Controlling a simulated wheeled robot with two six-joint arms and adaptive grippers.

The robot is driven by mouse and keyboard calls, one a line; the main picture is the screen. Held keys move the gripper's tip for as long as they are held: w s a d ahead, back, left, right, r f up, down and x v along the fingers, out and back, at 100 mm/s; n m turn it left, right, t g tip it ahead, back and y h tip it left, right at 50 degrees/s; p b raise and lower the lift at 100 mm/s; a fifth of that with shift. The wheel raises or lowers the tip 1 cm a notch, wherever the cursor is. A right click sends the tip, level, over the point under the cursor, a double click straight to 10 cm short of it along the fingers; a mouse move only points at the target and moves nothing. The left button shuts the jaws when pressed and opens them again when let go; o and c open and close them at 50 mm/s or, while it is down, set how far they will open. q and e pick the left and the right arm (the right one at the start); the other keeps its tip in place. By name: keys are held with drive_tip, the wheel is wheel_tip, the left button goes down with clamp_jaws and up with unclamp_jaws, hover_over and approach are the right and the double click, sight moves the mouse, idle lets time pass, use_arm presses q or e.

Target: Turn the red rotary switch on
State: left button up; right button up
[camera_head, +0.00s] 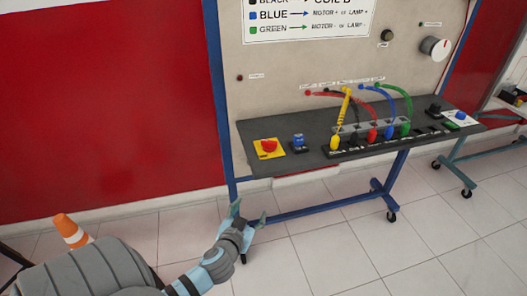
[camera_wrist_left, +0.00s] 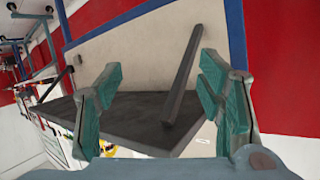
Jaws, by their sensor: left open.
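The red rotary switch (camera_head: 268,146) is a red knob on a yellow square plate, at the left end of the trainer's dark shelf (camera_head: 290,168). My left gripper (camera_head: 249,212) is open and empty, below and in front of the shelf's left end, apart from the switch. In the left wrist view, the open fingers of my left gripper (camera_wrist_left: 160,75) frame the dark shelf (camera_wrist_left: 130,112) and a dark bar (camera_wrist_left: 183,75). I cannot make out the switch in that view. My right gripper is not in view.
A blue switch block (camera_head: 298,143) sits right of the red switch. Several coloured plugs and cables, including a yellow plug (camera_head: 336,141), stand further right. The blue frame's leg (camera_head: 316,208) runs below the shelf. Tiled floor is clear in front.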

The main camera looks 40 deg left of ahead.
sight(268, 143)
use_arm(q)
wheel_tip(268, 143, up, 15)
drive_tip(key=w+d+n+t+y, duration=0.1)
drive_tip(key=n+t, duration=0.1)
drive_tip(key=t, duration=0.2)
drive_tip(key=x, duration=1.2)
drive_tip(key=shift+w+a+r, duration=0.1)
drive_tip(key=shift+w+a, duration=0.4)
drive_tip(key=shift+w, duration=0.35)
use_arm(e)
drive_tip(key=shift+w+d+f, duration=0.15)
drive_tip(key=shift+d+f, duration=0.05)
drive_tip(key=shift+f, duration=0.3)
use_arm(q)
drive_tip(key=c, duration=1.2)
drive_tip(key=shift+o, duration=0.2)
